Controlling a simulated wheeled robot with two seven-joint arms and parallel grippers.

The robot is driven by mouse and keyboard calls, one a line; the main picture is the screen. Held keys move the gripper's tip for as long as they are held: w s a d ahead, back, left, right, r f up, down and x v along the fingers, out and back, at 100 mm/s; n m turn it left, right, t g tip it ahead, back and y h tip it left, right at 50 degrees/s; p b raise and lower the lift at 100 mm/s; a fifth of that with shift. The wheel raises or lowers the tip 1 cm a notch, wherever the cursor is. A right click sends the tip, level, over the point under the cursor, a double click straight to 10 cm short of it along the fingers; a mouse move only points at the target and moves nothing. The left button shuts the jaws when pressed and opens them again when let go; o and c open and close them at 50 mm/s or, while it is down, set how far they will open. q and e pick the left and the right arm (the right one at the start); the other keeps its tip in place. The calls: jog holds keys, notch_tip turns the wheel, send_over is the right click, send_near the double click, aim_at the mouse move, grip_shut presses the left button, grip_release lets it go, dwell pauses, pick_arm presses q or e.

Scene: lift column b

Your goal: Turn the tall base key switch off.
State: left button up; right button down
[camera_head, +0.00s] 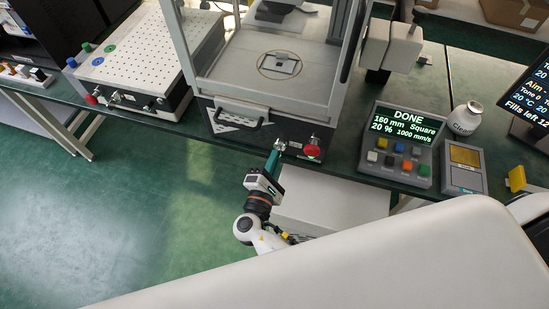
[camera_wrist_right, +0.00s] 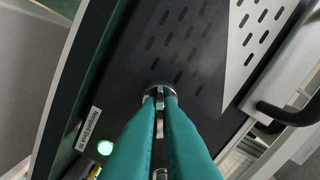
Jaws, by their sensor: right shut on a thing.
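The key switch (camera_head: 281,144) sits on the dark front panel of the tall machine base (camera_head: 262,127), between the bar handle and the red button. In the right wrist view it shows as a round metal collar (camera_wrist_right: 158,88) with a key part standing out. My right gripper (camera_head: 276,153) reaches up to the panel from below. In the wrist view its teal fingers (camera_wrist_right: 161,98) are shut on the key of the switch, and the fingertips hide part of it. The key's exact angle is hard to tell. My left gripper is not in view.
A red button (camera_head: 312,151) is close right of the key switch, with a green light (camera_wrist_right: 105,147) by it. The bar handle (camera_head: 238,116) sticks out at left. A control box (camera_head: 396,145) reading DONE stands right. A white box (camera_head: 330,203) lies below the bench.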

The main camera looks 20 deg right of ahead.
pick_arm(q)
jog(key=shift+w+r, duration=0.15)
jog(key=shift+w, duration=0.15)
pick_arm(e)
jog(key=shift+n, duration=0.3)
pick_arm(q)
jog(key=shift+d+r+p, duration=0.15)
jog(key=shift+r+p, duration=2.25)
jog(key=shift+p, duration=0.15)
pick_arm(e)
jog(key=shift+r+n, duration=0.1)
jog(key=shift+n, duration=5.5)
jog(key=shift+w, duration=0.1)
jog(key=c, duration=1.6)
grip_release()
jog(key=shift+d, duration=0.1)
